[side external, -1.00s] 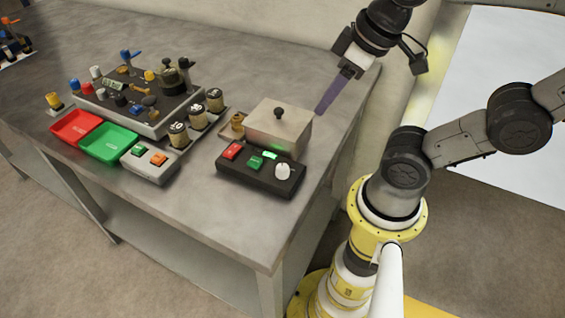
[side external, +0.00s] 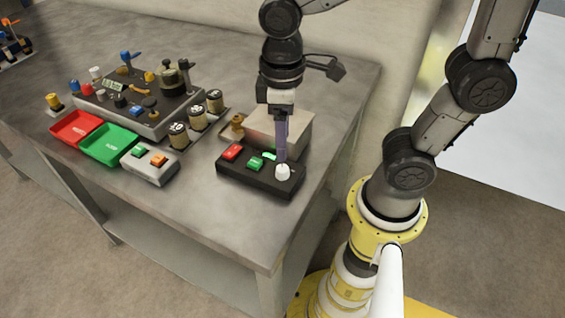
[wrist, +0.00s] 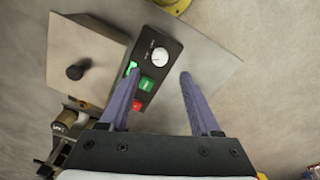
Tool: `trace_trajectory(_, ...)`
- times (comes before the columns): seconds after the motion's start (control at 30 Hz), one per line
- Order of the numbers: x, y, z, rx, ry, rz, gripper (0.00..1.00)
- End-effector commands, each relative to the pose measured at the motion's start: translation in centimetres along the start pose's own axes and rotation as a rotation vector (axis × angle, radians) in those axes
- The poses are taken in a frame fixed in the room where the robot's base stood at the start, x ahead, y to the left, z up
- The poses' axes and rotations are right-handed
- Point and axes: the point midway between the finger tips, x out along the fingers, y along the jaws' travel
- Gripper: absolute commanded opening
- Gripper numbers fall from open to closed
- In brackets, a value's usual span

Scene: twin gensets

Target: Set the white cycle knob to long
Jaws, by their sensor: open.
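The white cycle knob (side external: 282,172) sits at the right end of a black control box (side external: 258,178). In the wrist view the knob (wrist: 159,56) is ahead of the fingertips, with small white markings beside it that are too small to read. My gripper (side external: 281,160) points down just above the knob in the side view. In the wrist view my gripper (wrist: 158,72) has its two purple fingers spread apart, with nothing between them at the tips. I cannot tell whether a finger touches the knob.
A red button (side external: 231,152), a green button (side external: 255,164) and a lit green lamp (side external: 269,155) share the box. Trays and a crowded panel stand left. The front table is clear.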

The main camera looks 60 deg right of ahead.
Motion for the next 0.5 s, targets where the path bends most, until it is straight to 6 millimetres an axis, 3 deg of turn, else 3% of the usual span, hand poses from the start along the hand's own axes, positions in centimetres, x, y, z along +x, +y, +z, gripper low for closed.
trace_trajectory(0.2, 4.2, 0.0, 0.1, 0.001, -0.006, 0.0, 0.64)
trace_trajectory(0.5, 7.3, 0.0, 0.0, 0.001, 0.0, 0.0, 0.64)
